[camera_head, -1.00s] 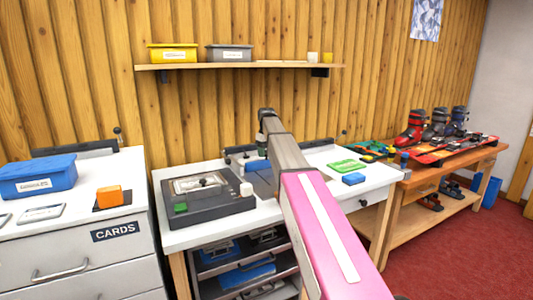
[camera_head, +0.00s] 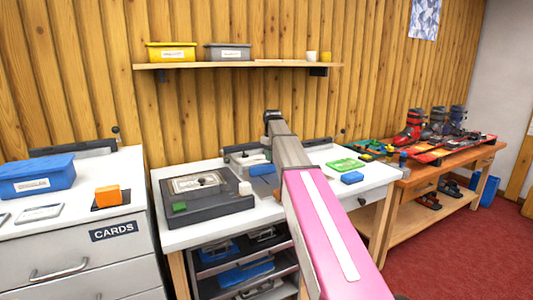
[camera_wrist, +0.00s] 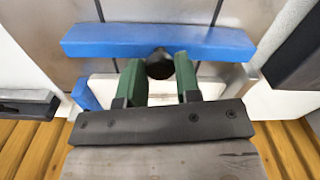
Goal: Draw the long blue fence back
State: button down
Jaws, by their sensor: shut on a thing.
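The long blue fence (camera_wrist: 110,41) lies across a grey plate with two dark slots in the wrist view. A black knob (camera_wrist: 159,66) sticks out from the middle of its near side. My gripper (camera_wrist: 159,72) has green fingers, one on each side of the knob, and is shut on it. In the head view a short blue part of the fence (camera_head: 262,170) shows left of my arm. My arm hides the rest of it, and my fingers are hidden there too.
A dark grey machine (camera_head: 207,203) stands on the white bench left of my arm. A green block (camera_head: 345,165) and a small blue block (camera_head: 352,178) lie to the right. In the wrist view a smaller blue piece (camera_wrist: 86,95) sits below the fence's left end.

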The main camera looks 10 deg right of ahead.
jog(key=s, duration=0.2)
jog(key=s+d, duration=0.1)
jog(key=s, duration=0.2)
jog(key=s+d, duration=0.1)
jog(key=s, duration=0.1)
jog(key=shift+s+d, duration=0.25)
jog(key=shift+s, duration=0.15)
jog(key=c, duration=0.8)
grip_release()
jog(key=shift+r, duration=0.6)
notch_tip(320, 180, up, 10)
jog(key=shift+f, duration=0.15)
jog(key=shift+s+d, duration=0.1)
